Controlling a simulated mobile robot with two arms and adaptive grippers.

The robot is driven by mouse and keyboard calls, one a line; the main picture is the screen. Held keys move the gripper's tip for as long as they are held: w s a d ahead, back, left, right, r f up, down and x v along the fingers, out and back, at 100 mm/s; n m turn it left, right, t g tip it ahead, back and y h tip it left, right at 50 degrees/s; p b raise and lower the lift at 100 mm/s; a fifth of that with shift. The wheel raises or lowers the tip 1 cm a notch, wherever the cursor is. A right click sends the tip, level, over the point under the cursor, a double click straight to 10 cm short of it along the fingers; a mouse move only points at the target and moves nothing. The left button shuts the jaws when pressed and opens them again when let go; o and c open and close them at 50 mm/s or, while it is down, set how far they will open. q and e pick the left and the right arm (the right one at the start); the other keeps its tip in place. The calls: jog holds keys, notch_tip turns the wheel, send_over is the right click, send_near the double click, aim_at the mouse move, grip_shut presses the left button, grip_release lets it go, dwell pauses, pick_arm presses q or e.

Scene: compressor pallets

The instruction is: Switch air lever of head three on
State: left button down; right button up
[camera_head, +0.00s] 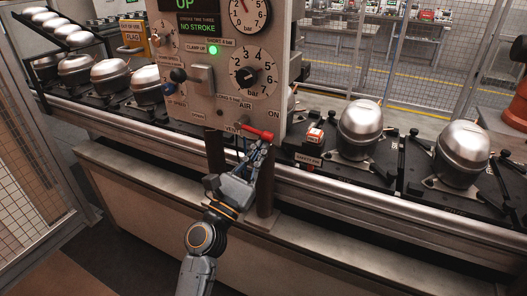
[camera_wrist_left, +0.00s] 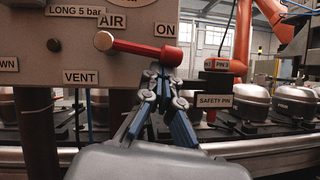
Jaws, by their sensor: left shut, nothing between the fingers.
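The red air lever (camera_head: 258,133) is on the lower part of a beige control panel (camera_head: 218,97). In the left wrist view the lever (camera_wrist_left: 145,50) runs from a brass pivot under the AIR label (camera_wrist_left: 112,22) rightward and slightly down. Its thick red end lies below the ON label (camera_wrist_left: 165,30); the VENT label (camera_wrist_left: 81,77) is lower left. My left gripper (camera_head: 262,147) is shut and empty, with its fingertips at the underside of the lever's red end. In the left wrist view the fingertips (camera_wrist_left: 160,72) overlap that end; contact is unclear. My right gripper is out of view.
Silver compressors (camera_head: 360,130) sit on pallets along the conveyor, whose front rail (camera_head: 390,205) passes beneath my arm.

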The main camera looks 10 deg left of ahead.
pick_arm(q)
jog(key=shift+d+r, duration=0.1)
jog(key=shift+r, duration=0.35)
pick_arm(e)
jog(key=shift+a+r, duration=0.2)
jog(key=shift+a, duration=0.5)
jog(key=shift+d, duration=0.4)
pick_arm(q)
jog(key=shift+s, duration=0.1)
jog(key=v, duration=1.2)
jog(key=shift+f, duration=0.2)
